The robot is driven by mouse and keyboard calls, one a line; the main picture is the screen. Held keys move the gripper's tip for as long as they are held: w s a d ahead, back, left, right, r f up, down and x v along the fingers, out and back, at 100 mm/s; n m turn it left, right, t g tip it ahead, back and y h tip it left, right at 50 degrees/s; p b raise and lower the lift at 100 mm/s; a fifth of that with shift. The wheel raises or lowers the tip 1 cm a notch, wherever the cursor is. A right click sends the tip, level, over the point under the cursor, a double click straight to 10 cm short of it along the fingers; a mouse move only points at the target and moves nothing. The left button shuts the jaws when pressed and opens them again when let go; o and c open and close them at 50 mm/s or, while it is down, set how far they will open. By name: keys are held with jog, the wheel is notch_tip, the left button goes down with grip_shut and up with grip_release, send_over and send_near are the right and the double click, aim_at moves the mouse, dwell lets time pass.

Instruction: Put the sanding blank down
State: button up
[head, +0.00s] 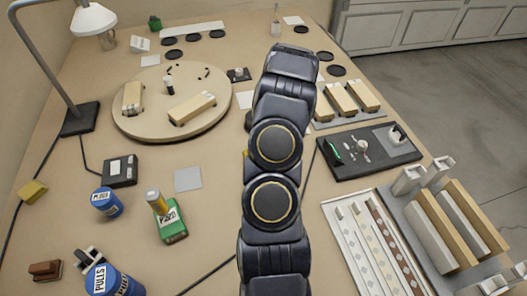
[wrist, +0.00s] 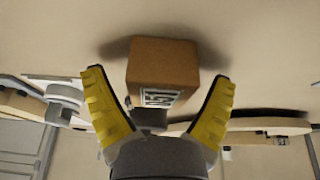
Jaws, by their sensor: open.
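The sanding blank, which I take to be the brown block (wrist: 162,62) with a black-and-white label on its end, is in the upper middle of the wrist view. It sits against the tan surface with a shadow beside it. My gripper (wrist: 159,78) is open, with one yellow finger on each side of the block and a visible gap on both sides. In the head view my arm hides the block and most of my gripper.
In the head view a round board (head: 150,125) with pale blocks stands at the back left. A block rack (head: 345,100) and dark tray (head: 367,150) lie right of my arm. A lamp (head: 92,20) stands far left. A green bottle (head: 172,225) and blue cans (head: 107,202) are front left.

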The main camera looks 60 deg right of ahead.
jog(key=v, duration=1.2)
jog(key=w+a+r+n+y, duration=0.1)
jog(key=w+a+r+n, duration=0.1)
jog(key=a+r, duration=0.35)
jog(key=w+a+r+n+g+y, duration=0.1)
jog(key=w+a+r, duration=0.1)
jog(key=a, duration=0.6)
jog(key=w+a+r+n+y, duration=0.1)
jog(key=a+r+n, duration=0.1)
jog(key=a+r, duration=0.35)
jog(key=s+a+r+n+g, duration=0.2)
jog(key=s+a+r, duration=0.1)
jog(key=s+a, duration=0.4)
jog(key=s+a+r+n+g, duration=0.1)
jog(key=s+a+r+n, duration=0.1)
jog(key=s+a, duration=0.5)
jog(key=shift+s+a+r+g, duration=0.2)
jog(key=shift+a+r+g, duration=0.35)
jog(key=shift+a, duration=1.15)
jog(key=shift+r, duration=0.1)
